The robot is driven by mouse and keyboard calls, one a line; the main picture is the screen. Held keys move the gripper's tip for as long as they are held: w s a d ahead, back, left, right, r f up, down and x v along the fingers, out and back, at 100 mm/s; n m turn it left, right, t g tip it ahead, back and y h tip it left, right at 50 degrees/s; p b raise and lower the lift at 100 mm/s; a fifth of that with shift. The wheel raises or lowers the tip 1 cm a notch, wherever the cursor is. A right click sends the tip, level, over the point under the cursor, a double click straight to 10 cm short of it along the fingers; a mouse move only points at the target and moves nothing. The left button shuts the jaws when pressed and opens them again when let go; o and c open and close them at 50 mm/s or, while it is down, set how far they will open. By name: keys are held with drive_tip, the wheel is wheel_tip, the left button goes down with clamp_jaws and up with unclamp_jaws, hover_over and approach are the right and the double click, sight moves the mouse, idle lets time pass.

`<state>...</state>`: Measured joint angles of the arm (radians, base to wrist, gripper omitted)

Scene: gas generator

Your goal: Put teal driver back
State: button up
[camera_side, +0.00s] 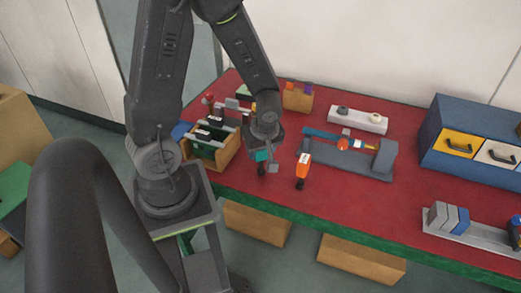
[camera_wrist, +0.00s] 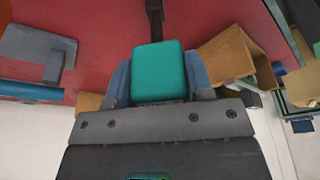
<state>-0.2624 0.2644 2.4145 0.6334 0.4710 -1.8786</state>
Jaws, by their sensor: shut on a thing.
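My gripper (camera_side: 268,163) is shut on the teal driver (camera_side: 261,155) and holds it over the red table, just right of the wooden rack. In the wrist view the driver's teal handle (camera_wrist: 158,72) sits between the two blue-grey fingers, and a dark part extends beyond it toward the top edge. In the side view my gripper hides much of the driver. The wooden rack (camera_side: 224,158) has grey and green parts and holds several dark items with pale labels. I cannot tell which place in it is free.
An orange-handled tool (camera_side: 304,164) is close to my gripper on its right. A blue-grey fixture (camera_side: 345,161) lies behind it. A small wooden box (camera_side: 298,99) stands at the back, beside a white block (camera_side: 358,120). A blue drawer cabinet (camera_side: 480,125) stands at right.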

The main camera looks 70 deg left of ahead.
drive_tip(key=shift+f, duration=0.2)
drive_tip(key=shift+f, duration=0.15)
drive_tip(key=o, duration=0.9)
drive_tip(key=shift+s+d+r+m+t+h, duration=0.55)
drive_tip(key=shift+s+d+r+m+t, duration=0.35)
drive_tip(key=shift+d+r+m, duration=1.85)
drive_tip(key=shift+s+d+r+m+t+h, duration=0.5)
drive_tip(key=shift+s+d+r+m+t, duration=0.65)
drive_tip(key=shift+r+m, duration=2.95)
drive_tip(key=shift+s+d+r+m+t+h, duration=0.65)
drive_tip(key=shift+d+r+m, duration=1.6)
drive_tip(key=shift+r, duration=2.35)
